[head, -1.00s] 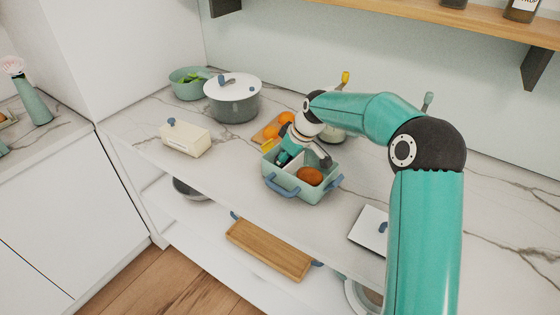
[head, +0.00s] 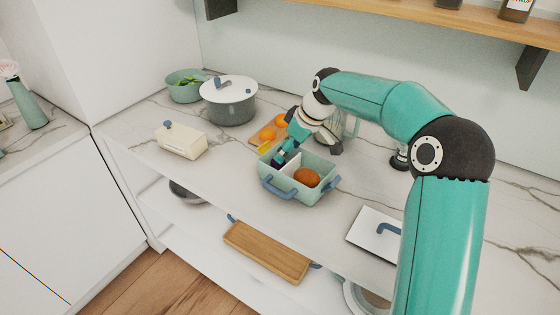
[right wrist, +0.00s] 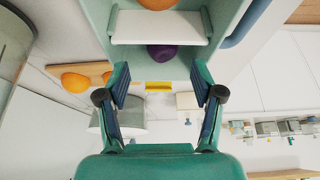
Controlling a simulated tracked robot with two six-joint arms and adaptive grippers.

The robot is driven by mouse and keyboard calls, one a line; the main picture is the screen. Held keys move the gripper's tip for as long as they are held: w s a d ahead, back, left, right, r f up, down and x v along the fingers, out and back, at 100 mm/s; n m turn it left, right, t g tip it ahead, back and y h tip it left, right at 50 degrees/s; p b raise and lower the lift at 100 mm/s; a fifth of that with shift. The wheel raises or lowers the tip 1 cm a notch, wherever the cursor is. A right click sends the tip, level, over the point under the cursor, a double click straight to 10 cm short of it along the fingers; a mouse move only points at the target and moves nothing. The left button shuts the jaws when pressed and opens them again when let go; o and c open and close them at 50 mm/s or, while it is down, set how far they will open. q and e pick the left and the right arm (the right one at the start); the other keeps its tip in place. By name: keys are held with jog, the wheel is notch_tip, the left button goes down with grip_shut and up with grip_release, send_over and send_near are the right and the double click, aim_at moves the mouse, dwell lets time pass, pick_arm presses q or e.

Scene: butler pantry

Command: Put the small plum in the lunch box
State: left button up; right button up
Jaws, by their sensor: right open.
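The small dark purple plum (right wrist: 162,52) lies inside the lunch box, next to the white divider (right wrist: 160,28), in the right wrist view. I cannot make it out in the head view. The teal lunch box (head: 318,192) stands open on the counter; its walls also show in the wrist view (right wrist: 225,25). An orange-brown fruit (head: 307,177) lies in its right compartment. My right gripper (head: 284,160) is at the left compartment. In the wrist view its fingers (right wrist: 161,80) are spread, with the plum just beyond the tips and nothing held. My left gripper is out of view.
Orange fruits (head: 269,134) sit on a small board behind the box. A grey pot (head: 229,108), a green bowl (head: 184,92) and a cream butter dish (head: 180,142) stand to the left. A white lid (head: 374,232) lies at right. A wooden tray (head: 266,252) is below.

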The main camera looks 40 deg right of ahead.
jog(key=v, duration=0.5)
jog(key=shift+s+r, duration=0.15)
jog(key=shift+r, duration=0.15)
